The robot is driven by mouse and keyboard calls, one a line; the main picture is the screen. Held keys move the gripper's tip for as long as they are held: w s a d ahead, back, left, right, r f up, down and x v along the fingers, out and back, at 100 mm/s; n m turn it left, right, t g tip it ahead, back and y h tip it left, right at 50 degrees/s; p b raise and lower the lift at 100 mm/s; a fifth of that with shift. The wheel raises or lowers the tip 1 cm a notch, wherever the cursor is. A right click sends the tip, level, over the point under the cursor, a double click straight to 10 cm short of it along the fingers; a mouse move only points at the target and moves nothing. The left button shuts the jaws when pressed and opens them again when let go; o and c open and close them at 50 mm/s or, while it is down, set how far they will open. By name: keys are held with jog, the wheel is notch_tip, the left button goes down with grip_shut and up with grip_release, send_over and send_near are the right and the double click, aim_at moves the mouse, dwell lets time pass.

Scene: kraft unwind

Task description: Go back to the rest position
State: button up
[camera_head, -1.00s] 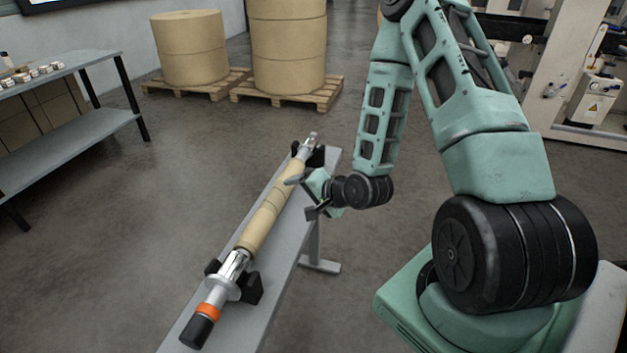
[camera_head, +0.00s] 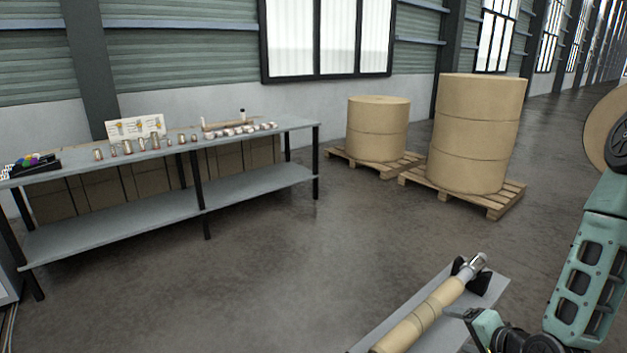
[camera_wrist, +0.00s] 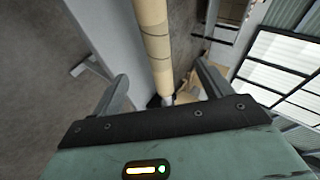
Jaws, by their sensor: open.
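My gripper (camera_wrist: 165,95) is open and empty in the wrist view, its two fingers spread apart. Beyond the fingers the brown roll on a shaft (camera_wrist: 152,35) runs through the gap in the picture; whether it lies between the fingers in depth is hard to tell. In the head view the roll (camera_head: 425,315) lies along a narrow grey bench (camera_head: 488,293), its silver end resting in a black cradle (camera_head: 478,275). My gripper shows only partly in the head view at the lower right, beside the roll. The near end of the shaft is out of the head view.
A grey workbench (camera_head: 250,186) with several small metal parts stands along the wall at the left. Two big brown paper rolls, a shorter one (camera_head: 377,130) and a taller one (camera_head: 475,135), stand on wooden pallets. The floor between them is clear.

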jog(key=s+a+r+n+g+b, duration=0.1)
jog(key=s+a+r+n+g, duration=0.15)
jog(key=a+r+n, duration=0.45)
jog(key=s+a+r+n+g, duration=0.25)
jog(key=a+n+g, duration=0.2)
jog(key=a, duration=0.45)
jog(key=s+a+r+n+g, duration=0.1)
jog(key=s+a+r+n, duration=0.2)
jog(key=s, duration=0.5)
jog(key=s+a+r+n+g+h, duration=0.1)
jog(key=s+a+r+n+g, duration=0.1)
jog(key=s+r+n, duration=0.3)
jog(key=s+a+r, duration=0.1)
jog(key=s+r, duration=0.1)
jog(key=s, duration=0.1)
jog(key=shift+s+a+h+b, duration=0.3)
jog(key=shift+s+b, duration=0.05)
jog(key=shift+s, duration=0.05)
